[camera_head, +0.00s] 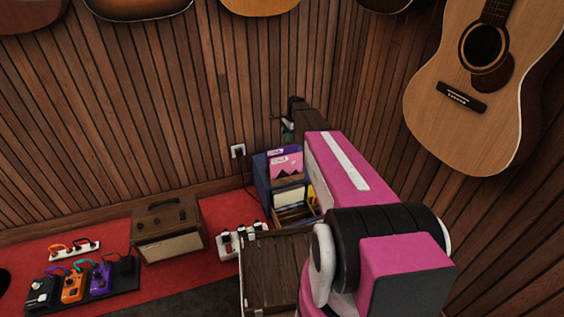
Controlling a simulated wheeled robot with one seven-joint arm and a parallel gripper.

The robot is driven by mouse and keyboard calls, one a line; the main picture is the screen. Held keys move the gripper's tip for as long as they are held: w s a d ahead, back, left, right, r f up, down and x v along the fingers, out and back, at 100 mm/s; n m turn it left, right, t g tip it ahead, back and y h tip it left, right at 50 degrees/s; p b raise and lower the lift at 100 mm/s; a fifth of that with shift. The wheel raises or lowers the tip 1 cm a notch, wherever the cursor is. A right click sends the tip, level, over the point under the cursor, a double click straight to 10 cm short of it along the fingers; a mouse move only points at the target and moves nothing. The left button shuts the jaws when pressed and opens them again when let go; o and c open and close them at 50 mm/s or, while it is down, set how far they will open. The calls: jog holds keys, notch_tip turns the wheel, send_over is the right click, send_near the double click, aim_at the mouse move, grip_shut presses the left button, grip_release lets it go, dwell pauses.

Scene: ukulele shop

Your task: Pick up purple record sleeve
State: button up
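A purple record sleeve (273,154) stands in a dark blue record crate (262,181) in the corner. Only its upper edge shows behind a pink sleeve (286,163) with a dark pattern. My pink and black arm reaches in from the lower right and covers the crate's right side. My gripper (288,124) is at the far end of the arm, above the sleeves in the picture. It is small, dark and partly hidden by the arm, so its fingers cannot be made out. No contact with the purple sleeve shows.
A brown amplifier (168,230) stands left of the crate. A white power strip (241,240) and a wooden case (270,272) are in front. A pedalboard (84,284) lies on the red carpet (217,209). A guitar (478,90) hangs on the right wall.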

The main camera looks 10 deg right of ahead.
send_over(281, 151)
jog(key=d, duration=0.2)
notch_tip(281, 151, down, 5)
jog(key=shift+w+x, duration=0.15)
jog(key=shift+x, duration=1.3)
jog(key=shift+w+x, duration=0.1)
jog(key=shift+x, duration=1.4)
jog(key=shift+a+r, duration=0.1)
jog(key=shift+a, duration=0.05)
grip_shut()
